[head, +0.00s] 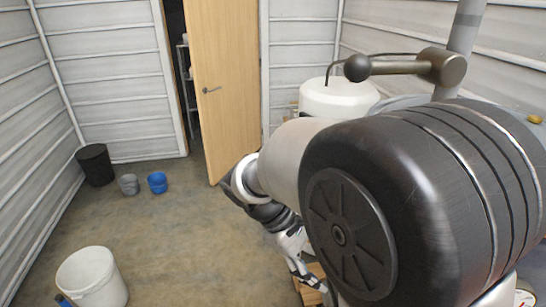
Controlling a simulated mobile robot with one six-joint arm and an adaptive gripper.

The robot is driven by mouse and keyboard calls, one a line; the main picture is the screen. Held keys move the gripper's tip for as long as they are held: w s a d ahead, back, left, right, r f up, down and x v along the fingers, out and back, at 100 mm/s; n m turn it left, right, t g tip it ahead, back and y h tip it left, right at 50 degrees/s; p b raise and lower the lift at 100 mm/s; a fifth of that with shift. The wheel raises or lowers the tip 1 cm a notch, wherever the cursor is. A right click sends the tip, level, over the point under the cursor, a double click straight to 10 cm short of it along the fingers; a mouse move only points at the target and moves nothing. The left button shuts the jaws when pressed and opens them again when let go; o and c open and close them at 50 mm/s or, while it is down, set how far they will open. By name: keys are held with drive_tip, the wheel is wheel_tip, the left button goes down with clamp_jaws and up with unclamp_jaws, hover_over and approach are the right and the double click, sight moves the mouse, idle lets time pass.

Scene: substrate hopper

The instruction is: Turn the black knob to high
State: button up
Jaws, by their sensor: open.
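A dark ball (357,68) sits on the end of a grey-brown lever arm that joins an upright grey pipe (462,40) at the upper right. I cannot tell whether this ball is the black knob of the task, and no high marking shows. My gripper (312,284) is low in the middle of the view, pointing down and to the right. It is open, with nothing seen between its fingers. It is well below the ball and apart from it. My own arm fills much of the right side and hides what lies behind it.
A white tank (338,98) stands behind my arm. A wooden piece (310,270) lies near my gripper. A white bucket (92,279), a blue bucket (157,182), a grey bucket (129,184) and a black bin (95,165) stand left. A wooden door (225,85) is ajar. The middle floor is clear.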

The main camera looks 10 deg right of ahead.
drive_tip(key=w+a+f+n+t+h, duration=0.2)
drive_tip(key=w+f+n+h, duration=0.2)
drive_tip(key=f, duration=0.4)
drive_tip(key=w+a+f+n+t+h, duration=0.1)
drive_tip(key=w+a+f+n+h, duration=0.2)
drive_tip(key=f, duration=0.5)
drive_tip(key=w+a+f+n+t+h, duration=0.1)
drive_tip(key=w+f+n+t+h, duration=0.1)
drive_tip(key=w+f+n+h, duration=0.5)
drive_tip(key=s+d+f+m+y, duration=0.1)
drive_tip(key=d+y, duration=0.1)
drive_tip(key=d, duration=1.5)
drive_tip(key=shift+f+y+b, duration=0.3)
drive_tip(key=shift+y+b, duration=0.1)
drive_tip(key=shift+d, duration=0.1)
drive_tip(key=shift+m, duration=0.3)
drive_tip(key=c, duration=1.1)
